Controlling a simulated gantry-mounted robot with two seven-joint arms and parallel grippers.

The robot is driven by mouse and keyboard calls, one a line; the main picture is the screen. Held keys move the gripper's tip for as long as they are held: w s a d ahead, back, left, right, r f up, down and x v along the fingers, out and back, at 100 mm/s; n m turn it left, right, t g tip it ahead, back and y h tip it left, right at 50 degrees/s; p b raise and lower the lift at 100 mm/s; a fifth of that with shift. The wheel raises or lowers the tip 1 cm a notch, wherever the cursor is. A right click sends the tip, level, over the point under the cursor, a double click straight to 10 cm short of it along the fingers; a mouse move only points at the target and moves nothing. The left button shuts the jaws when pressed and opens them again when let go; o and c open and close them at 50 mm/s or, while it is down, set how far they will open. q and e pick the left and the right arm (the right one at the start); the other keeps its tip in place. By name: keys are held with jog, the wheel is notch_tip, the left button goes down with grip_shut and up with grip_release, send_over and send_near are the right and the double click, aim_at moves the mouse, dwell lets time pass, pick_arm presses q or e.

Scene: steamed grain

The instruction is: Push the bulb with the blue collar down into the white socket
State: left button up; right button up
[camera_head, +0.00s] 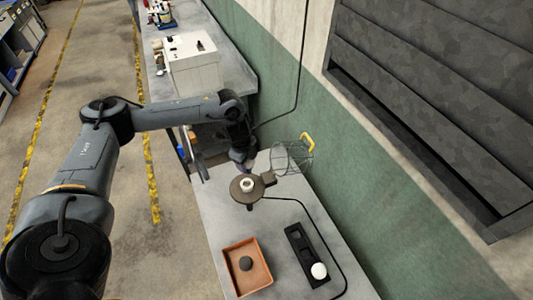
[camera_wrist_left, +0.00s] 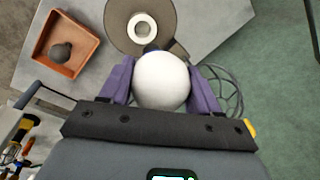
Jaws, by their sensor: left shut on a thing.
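My left gripper (camera_head: 243,166) hangs just behind the socket in the head view, at the end of the arm coming from the left. In the left wrist view, its purple fingers (camera_wrist_left: 162,82) are shut on a round white bulb (camera_wrist_left: 162,84). A dark bluish sliver shows at the bulb's far edge; the rest of its collar is hidden. The white ring-shaped socket (camera_head: 246,184) sits on a round brown base; it also shows in the left wrist view (camera_wrist_left: 134,27), just beyond the bulb. The bulb appears apart from the socket, but its height is unclear. My right gripper is not in view.
An orange tray (camera_head: 264,275) holds a dark bulb (camera_head: 246,263). A black holder (camera_head: 301,243) beside it carries another white bulb (camera_head: 319,270). A wire cage (camera_head: 290,157) with a yellow handle stands right of the socket, near the green wall. A black cable runs along the table.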

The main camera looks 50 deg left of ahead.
pick_arm(q)
jog(key=shift+s+a+f, duration=0.1)
jog(key=shift+s+f, duration=0.1)
jog(key=shift+s, duration=0.2)
jog(key=shift+s+f, duration=0.15)
jog(key=shift+f, duration=0.25)
jog(key=shift+f+b, duration=2.65)
jog(key=shift+b, duration=0.1)
jog(key=shift+f, duration=0.45)
jog(key=shift+f, duration=0.55)
jog(key=shift+f, duration=0.15)
jog(key=shift+f, duration=0.1)
